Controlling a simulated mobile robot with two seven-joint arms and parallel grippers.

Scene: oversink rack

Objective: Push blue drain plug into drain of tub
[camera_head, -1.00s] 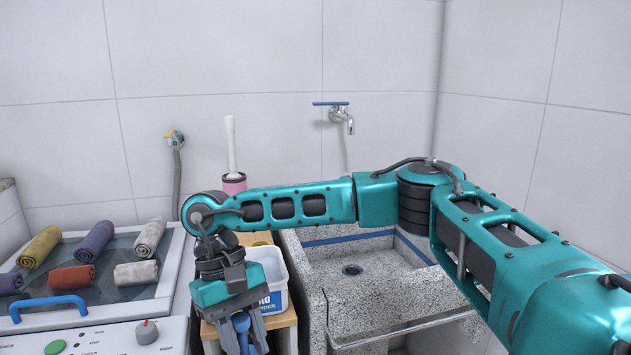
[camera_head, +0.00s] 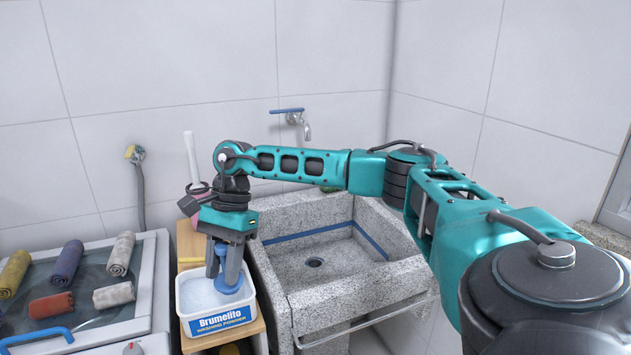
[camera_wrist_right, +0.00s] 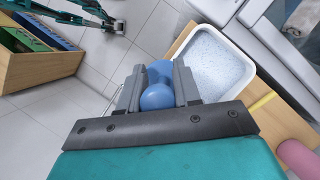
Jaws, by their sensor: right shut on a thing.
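The blue drain plug (camera_head: 229,283) is a disc with a stem and a round knob. My right gripper (camera_head: 225,273) is shut on its knob and holds it over the white washing powder box. In the right wrist view the plug's knob (camera_wrist_right: 158,95) sits between the two fingers (camera_wrist_right: 158,90), with part of the disc behind it. The grey speckled stone tub (camera_head: 335,285) stands to the right, with a blue line around its inside. Its dark drain (camera_head: 313,262) is open in the tub floor. My left gripper is not in view.
The washing powder box (camera_head: 190,295) stands on a wooden stand (camera_head: 252,328) between tub and washer. A washer with several rolled cloths (camera_head: 68,262) is at left. A tap (camera_head: 298,120) hangs above the tub. A metal bar (camera_head: 370,322) crosses the tub's front.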

